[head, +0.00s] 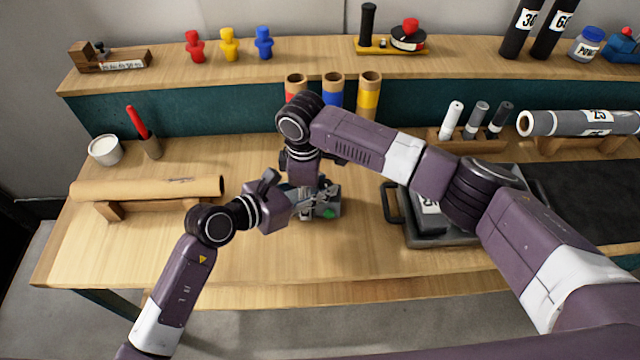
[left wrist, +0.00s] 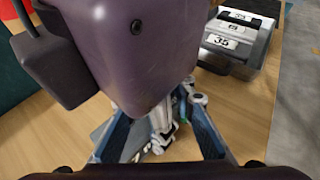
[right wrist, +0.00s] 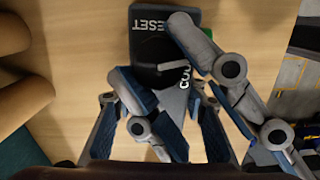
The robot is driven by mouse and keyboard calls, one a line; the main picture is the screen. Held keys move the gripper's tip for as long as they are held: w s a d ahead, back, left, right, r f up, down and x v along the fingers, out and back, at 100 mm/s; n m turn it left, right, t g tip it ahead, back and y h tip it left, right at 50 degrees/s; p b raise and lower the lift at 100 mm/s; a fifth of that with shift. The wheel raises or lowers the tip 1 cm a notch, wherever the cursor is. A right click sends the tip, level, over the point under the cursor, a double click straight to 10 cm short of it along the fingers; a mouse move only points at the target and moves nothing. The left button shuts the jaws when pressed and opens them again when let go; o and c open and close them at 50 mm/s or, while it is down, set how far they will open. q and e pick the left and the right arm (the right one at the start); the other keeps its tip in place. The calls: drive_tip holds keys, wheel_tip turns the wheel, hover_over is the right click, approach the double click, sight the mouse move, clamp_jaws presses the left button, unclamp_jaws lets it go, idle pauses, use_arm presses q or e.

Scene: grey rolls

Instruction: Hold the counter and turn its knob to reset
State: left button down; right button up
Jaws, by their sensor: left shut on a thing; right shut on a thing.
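The counter (head: 332,204) is a small grey box with a green patch, on the table in the middle of the head view. Its dark face with "RESET" lettering (right wrist: 150,22) and a round dark knob (right wrist: 152,72) with a pale line show in the right wrist view. My left gripper (head: 307,203) comes in from the left, low, and is shut on the counter. My right gripper (head: 312,192) points down from above and is shut on the knob; its fingertips are partly hidden by crossing fingers. In the left wrist view my right arm covers most of the counter.
A grey case (head: 410,237) with numbered weights stands close on the right. A paper roll on a stand (head: 150,188), a white cup (head: 105,150) and a pen holder (head: 151,147) are on the left. Colored tubes (head: 333,92) stand behind. The front table strip is clear.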

use_arm(q)
drive_tip(key=c, duration=1.9)
unclamp_jaws()
drive_tip(key=v, duration=1.2)
